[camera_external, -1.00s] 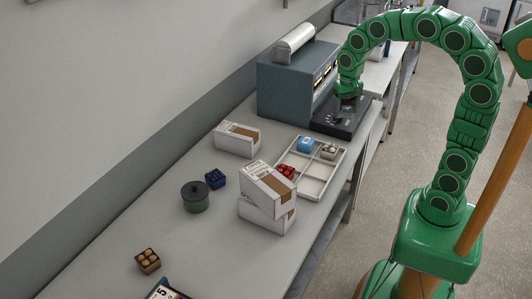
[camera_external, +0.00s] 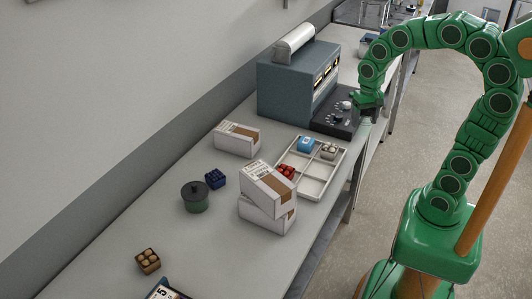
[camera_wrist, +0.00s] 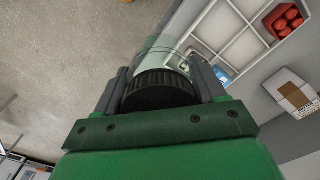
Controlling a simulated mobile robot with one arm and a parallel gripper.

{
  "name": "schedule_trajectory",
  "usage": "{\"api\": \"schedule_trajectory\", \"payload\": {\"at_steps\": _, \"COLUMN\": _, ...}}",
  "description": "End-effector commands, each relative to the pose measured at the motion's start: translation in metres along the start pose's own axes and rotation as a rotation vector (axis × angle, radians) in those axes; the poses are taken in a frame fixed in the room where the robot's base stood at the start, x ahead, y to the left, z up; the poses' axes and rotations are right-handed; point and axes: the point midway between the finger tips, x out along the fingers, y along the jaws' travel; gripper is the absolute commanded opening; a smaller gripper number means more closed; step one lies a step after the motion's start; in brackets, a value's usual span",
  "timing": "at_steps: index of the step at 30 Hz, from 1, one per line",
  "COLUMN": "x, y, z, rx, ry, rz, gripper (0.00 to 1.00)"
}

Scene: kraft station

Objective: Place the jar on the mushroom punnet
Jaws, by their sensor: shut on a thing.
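My gripper (camera_external: 369,102) is shut on a clear jar with a dark ribbed lid (camera_wrist: 158,92). In the wrist view the lid sits between the two fingers (camera_wrist: 160,78) and the glass extends beyond it. In the external view the jar is small and hard to make out under the gripper, near the table's right edge. A punnet of pale round pieces (camera_external: 328,151), which look like mushrooms, sits in the back right compartment of the white divided tray (camera_external: 319,187). Another punnet with brown round pieces (camera_external: 148,260) stands alone at the front left. My gripper is above and beyond the tray.
A blue box (camera_external: 305,145) and a red punnet (camera_external: 285,171) share the tray. Stacked cartons (camera_external: 266,214), another carton (camera_external: 237,139), a dark green pot (camera_external: 195,197) and a dark blue punnet (camera_external: 215,179) stand left. A grey machine with a black control panel (camera_external: 335,122) is behind.

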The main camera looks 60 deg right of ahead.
Motion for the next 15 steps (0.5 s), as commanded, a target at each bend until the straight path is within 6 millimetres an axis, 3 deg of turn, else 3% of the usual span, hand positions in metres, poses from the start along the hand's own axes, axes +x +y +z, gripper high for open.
{"api": "schedule_trajectory", "payload": {"at_steps": 15, "x": 0.026, "y": -0.035, "z": -0.049, "rx": -0.001, "ry": 0.001, "rz": 0.000, "gripper": 0.34}}
